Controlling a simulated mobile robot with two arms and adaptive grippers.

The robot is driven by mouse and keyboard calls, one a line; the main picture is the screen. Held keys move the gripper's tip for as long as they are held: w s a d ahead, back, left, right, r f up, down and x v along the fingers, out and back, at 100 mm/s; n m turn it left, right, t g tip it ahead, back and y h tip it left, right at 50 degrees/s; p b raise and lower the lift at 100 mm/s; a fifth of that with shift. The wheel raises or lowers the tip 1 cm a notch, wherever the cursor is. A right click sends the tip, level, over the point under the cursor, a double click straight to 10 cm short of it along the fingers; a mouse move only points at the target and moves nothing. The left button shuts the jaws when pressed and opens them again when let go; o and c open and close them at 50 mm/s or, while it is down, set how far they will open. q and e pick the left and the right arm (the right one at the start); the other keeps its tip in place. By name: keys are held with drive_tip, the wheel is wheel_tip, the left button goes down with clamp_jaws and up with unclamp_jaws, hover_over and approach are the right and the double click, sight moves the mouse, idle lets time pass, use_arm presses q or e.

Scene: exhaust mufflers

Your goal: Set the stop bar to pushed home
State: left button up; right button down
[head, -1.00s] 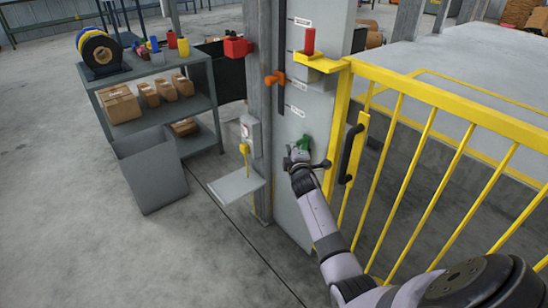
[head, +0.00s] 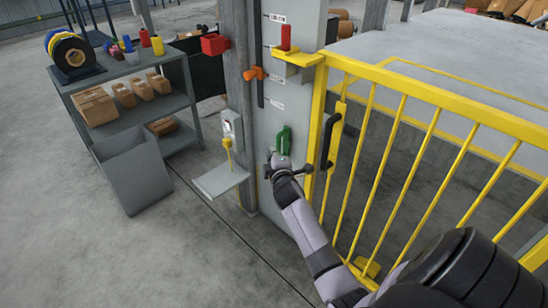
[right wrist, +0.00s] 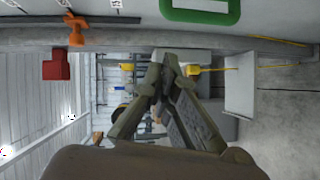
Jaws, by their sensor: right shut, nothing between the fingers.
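A green loop handle (head: 284,140) sits upright on the grey post (head: 268,118); I take it to be the stop bar's handle, though no readable label confirms this. In the right wrist view the green loop (right wrist: 200,10) crosses the top edge, partly cut off. My right gripper (head: 272,158) is just below and left of the handle in the head view. In the right wrist view its fingers (right wrist: 163,58) meet at the tips, empty and visibly apart from the loop. How far the bar is in cannot be told. My left gripper is not in view.
An orange lever (head: 254,73) and a red block on a yellow bracket (head: 300,59) are higher on the post. A yellow gate (head: 408,100) with a black handle (head: 329,142) stands right. A small grey tray (head: 220,181) juts out left; a grey bin (head: 137,174) stands beyond.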

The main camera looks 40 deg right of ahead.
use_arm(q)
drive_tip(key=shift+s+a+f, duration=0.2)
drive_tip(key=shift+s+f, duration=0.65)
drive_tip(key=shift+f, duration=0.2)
use_arm(e)
drive_tip(key=shift+v, duration=2.15)
drive_tip(key=shift+a+r, duration=0.1)
